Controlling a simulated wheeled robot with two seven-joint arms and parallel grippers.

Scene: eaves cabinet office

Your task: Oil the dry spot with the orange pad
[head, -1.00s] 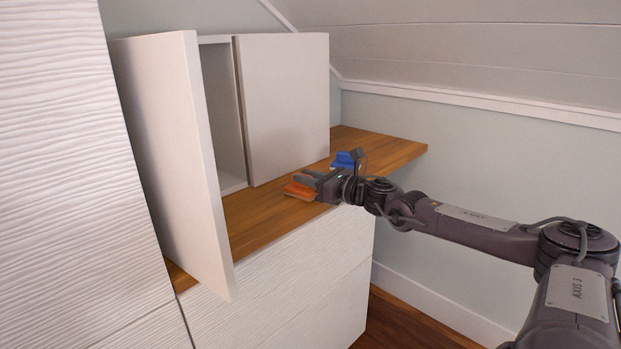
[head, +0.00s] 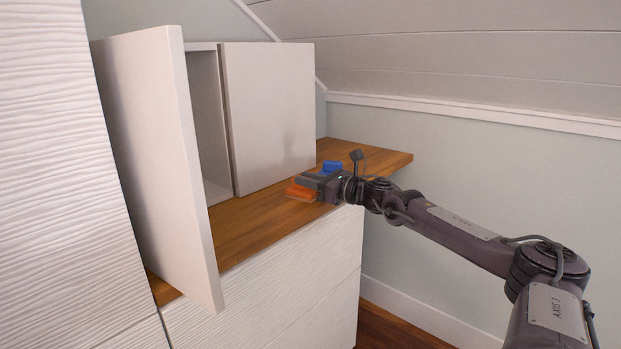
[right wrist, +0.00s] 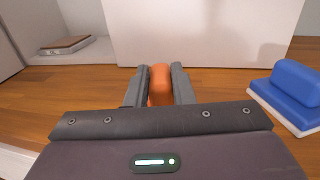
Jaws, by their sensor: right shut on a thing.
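The orange pad (head: 300,192) is at my right gripper (head: 318,184), over the wooden counter (head: 246,226) near its front edge. In the right wrist view the fingers are shut on the pad's orange upper part (right wrist: 160,84). I cannot tell whether the pad touches the wood. A blue pad (head: 332,167) sits on the counter just behind the gripper; it also shows at the right of the wrist view (right wrist: 290,92). I cannot make out a dry spot on the wood. My left gripper is not in view.
A white cabinet stands on the counter, its left door (head: 160,150) swung open toward me and its right door (head: 268,117) shut. In the wrist view a flat brown-topped item (right wrist: 66,45) lies inside the cabinet. The counter's right end is bare.

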